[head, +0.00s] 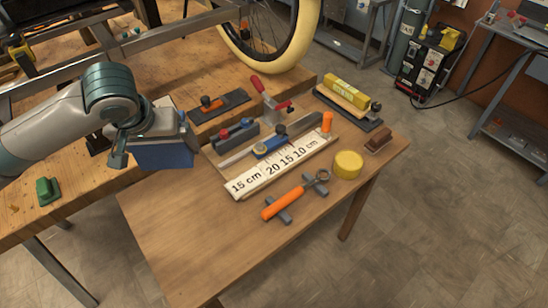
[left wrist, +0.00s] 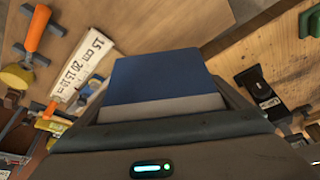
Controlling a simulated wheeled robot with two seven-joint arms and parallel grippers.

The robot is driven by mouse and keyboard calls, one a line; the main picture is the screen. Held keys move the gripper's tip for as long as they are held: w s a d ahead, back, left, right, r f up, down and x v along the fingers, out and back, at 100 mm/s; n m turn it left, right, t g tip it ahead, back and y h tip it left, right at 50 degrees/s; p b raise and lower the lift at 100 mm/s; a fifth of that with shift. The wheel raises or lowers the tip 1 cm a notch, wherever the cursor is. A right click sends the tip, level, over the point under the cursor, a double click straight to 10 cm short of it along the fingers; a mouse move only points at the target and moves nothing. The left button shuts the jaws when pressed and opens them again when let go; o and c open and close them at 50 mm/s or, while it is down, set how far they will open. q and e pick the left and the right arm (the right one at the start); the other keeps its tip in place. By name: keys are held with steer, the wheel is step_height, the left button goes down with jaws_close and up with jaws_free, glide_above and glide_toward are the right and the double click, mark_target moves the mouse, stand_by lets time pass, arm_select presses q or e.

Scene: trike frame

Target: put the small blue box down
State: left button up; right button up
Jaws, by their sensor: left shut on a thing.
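The small blue box (head: 165,154) is in my left gripper (head: 128,150), at the left edge of the small table in the head view. The gripper is shut on it. In the left wrist view the box (left wrist: 162,82) fills the middle, with a blue face and a pale grey face, and the gripper body hides its near part. I cannot tell exactly how high the box is above the surface. My right gripper is in neither view.
The small wooden table (head: 190,255) has clear room at its front left. A white ruler board (head: 270,172), an orange-handled tool (head: 283,203), a yellow round tin (head: 348,164) and a brown block (head: 378,140) lie on it. A green block (head: 47,190) sits on the workbench at left.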

arm_select(q)
steer(key=shift+s, duration=0.1)
steer(key=shift+d, duration=0.1)
steer(key=s+d+f+m+g+h+p, duration=0.1)
steer(key=s+d+f+m+h+p, duration=0.1)
steer(key=s+d+m, duration=0.3)
steer(key=s+d+f+m+h+p, duration=0.1)
steer(key=s+d+f+m+p, duration=0.1)
steer(key=s+d+m+p, duration=0.2)
steer(key=s+d+m, duration=0.2)
steer(key=d, duration=0.2)
steer(key=shift+s+f+g+h, duration=0.25)
steer(key=shift+s+g+h, duration=0.05)
steer(key=shift+g+h, duration=0.1)
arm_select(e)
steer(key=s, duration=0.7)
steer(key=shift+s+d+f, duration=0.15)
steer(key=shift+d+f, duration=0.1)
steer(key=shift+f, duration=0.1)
